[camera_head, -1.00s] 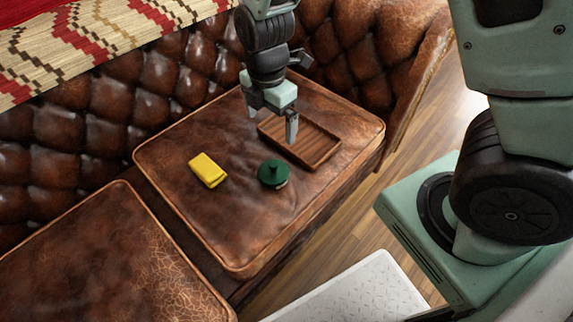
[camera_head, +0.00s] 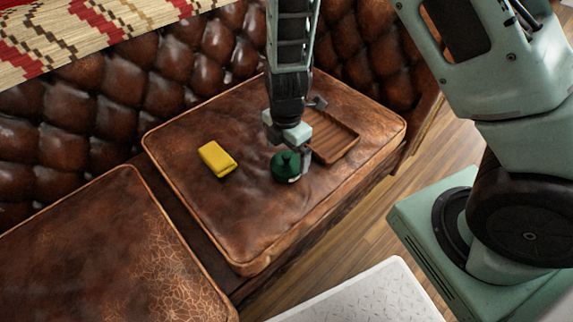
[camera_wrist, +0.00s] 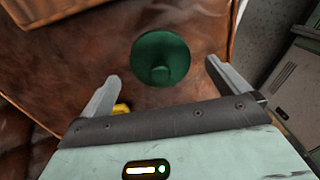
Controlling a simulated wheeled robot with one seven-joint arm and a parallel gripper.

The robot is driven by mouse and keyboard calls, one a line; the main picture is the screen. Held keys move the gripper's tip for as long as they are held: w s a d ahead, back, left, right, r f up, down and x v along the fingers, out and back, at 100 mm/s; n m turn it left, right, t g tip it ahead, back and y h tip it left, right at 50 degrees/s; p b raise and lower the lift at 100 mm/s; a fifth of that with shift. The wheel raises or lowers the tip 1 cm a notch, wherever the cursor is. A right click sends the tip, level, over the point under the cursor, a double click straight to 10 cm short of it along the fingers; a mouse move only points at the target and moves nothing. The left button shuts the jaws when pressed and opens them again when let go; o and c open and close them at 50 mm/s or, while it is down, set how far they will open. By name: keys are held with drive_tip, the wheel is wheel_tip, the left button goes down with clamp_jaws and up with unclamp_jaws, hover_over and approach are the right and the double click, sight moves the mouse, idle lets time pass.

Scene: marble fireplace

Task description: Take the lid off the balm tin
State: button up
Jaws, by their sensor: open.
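The balm tin is a small round tin on the brown leather seat cushion, and its dark green lid (camera_head: 284,168) with a raised knob is on top. In the wrist view the green lid (camera_wrist: 160,59) lies beyond and between the two fingers, its knob toward me. My gripper (camera_head: 289,160) is over the tin, pointing down, with one finger seen at the tin's right side. In the wrist view my gripper (camera_wrist: 160,78) is open, with nothing between its fingertips. The tin's body is mostly hidden under the lid.
A yellow block-like object (camera_head: 217,159) lies left of the tin on the cushion. A ribbed wooden tray (camera_head: 335,140) lies close behind and to the right. The tufted sofa back (camera_head: 130,95) rises behind. The cushion's front area is clear.

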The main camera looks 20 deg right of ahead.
wheel_tip(320, 180, down, 2)
drive_tip(key=shift+f, duration=0.1)
drive_tip(key=c, duration=0.9)
drive_tip(key=shift+c, duration=0.2)
